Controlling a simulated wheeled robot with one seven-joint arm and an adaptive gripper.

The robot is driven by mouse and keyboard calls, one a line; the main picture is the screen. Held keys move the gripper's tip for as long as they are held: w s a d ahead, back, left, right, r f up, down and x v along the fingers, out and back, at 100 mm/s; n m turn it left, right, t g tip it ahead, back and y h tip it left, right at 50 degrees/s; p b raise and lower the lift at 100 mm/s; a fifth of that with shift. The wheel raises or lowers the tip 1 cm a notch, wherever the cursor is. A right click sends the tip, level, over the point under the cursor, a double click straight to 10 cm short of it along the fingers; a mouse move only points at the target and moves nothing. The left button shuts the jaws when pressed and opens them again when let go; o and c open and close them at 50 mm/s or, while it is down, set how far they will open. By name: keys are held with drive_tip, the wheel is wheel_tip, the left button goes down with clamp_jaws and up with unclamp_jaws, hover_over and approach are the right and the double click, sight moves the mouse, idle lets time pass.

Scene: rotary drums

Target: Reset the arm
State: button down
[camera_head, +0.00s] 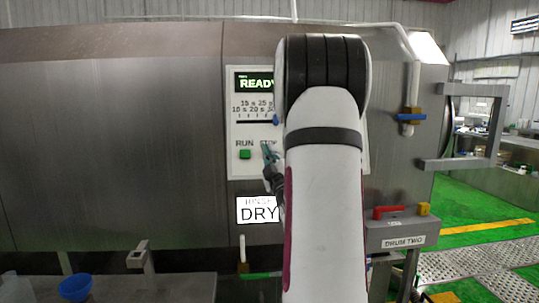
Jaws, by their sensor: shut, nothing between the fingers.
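My gripper (268,158) is shut and empty. It is small and dark, just left of my white arm, in front of the drum's control panel (236,170). Its tip is close to the STOP label, right of the green RUN button (245,154); I cannot tell whether it touches the panel. My arm rises through the middle of the view and bends at the top, hiding the right part of the panel. The screen (254,82) reads READY, partly covered. A white sign (257,210) below reads DRY.
The big steel drum housing (110,140) fills the left and middle. A bench with a blue bowl (75,287) is at lower left. A red-handled part (388,212) sits above the DRUM TWO label (404,241). A grey handle frame (497,125) juts out right. Green floor is open at right.

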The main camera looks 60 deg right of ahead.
idle(0.4)
drive_tip(key=w+a+g+y, duration=0.1)
drive_tip(key=w+a+y, duration=0.3)
drive_tip(key=w+a, duration=0.45)
drive_tip(key=a+f+m+g+y, duration=0.25)
drive_tip(key=a+y, duration=0.25)
drive_tip(key=a, duration=1.1)
drive_tip(key=s+a+f+g+y, duration=0.3)
drive_tip(key=s+a+g, duration=0.1)
drive_tip(key=s+a, duration=0.7)
drive_tip(key=s+a+f+g+y, duration=0.3)
drive_tip(key=s+a+f+g, duration=0.1)
drive_tip(key=s+a, duration=0.7)
drive_tip(key=shift+a+f, duration=0.25)
drive_tip(key=shift+a, duration=0.4)
